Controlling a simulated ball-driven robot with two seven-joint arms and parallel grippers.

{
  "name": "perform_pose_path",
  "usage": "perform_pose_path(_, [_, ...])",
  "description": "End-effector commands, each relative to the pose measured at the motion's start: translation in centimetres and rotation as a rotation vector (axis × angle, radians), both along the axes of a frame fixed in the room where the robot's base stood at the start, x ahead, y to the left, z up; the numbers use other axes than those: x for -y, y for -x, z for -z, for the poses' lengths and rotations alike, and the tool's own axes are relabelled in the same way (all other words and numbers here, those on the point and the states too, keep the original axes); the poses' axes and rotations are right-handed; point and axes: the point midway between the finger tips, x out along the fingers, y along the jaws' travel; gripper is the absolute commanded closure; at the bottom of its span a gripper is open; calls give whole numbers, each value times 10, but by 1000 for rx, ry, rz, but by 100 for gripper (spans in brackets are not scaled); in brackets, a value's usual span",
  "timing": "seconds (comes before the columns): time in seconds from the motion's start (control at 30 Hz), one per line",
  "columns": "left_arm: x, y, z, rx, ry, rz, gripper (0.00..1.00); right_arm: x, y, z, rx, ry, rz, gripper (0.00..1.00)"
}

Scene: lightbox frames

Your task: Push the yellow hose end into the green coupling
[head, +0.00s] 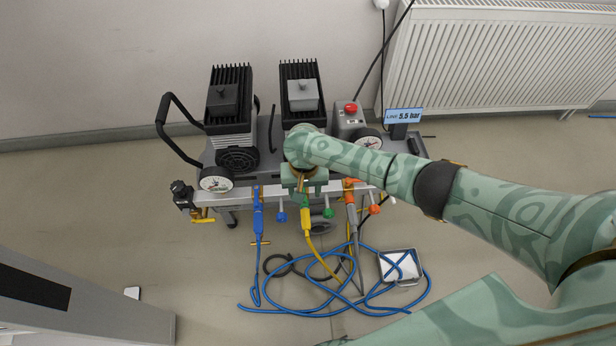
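The yellow hose end (306,222) stands roughly upright below the front rail of the compressor cart, its yellow hose curving down to the floor. The green coupling (305,200) shows just above it, directly in line. From this angle I cannot tell whether the hose end is seated in it or only touching. My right gripper (304,184) is right over the coupling, reaching in from the right. Its wrist hides the top of the coupling, and the fingertips are too small and covered to show what they hold. My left gripper is not in view.
A blue hose end (258,215) hangs left of the coupling, and an orange coupling (350,184) with a grey hose is at right. Blue hose (300,311) loops and a tray (386,274) cover the floor.

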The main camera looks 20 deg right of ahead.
Motion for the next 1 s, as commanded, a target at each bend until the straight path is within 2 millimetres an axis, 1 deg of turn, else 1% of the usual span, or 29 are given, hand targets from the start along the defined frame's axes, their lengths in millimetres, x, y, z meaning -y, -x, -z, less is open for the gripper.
perform_pose_path(0.03, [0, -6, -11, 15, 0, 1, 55, -1, -1, -19, 7, -1, 0, 51])
perform_pose_path(0.1, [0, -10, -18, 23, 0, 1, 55, -1, -1, -30, 6, -2, -1, 51])
perform_pose_path(0.2, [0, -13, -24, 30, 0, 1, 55, -1, -1, -40, 4, -2, -1, 51])
perform_pose_path(0.3, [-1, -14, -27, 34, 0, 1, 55, -1, 0, -45, 2, -2, -1, 51])
perform_pose_path(0.9, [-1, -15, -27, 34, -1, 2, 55, -1, 0, -45, -1, -1, 0, 51])
perform_pose_path(0.97, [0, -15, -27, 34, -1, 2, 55, -1, 2, -44, -1, -2, -1, 51])
perform_pose_path(1.0, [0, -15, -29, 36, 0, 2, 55, 0, 6, -40, -3, -7, -2, 51])
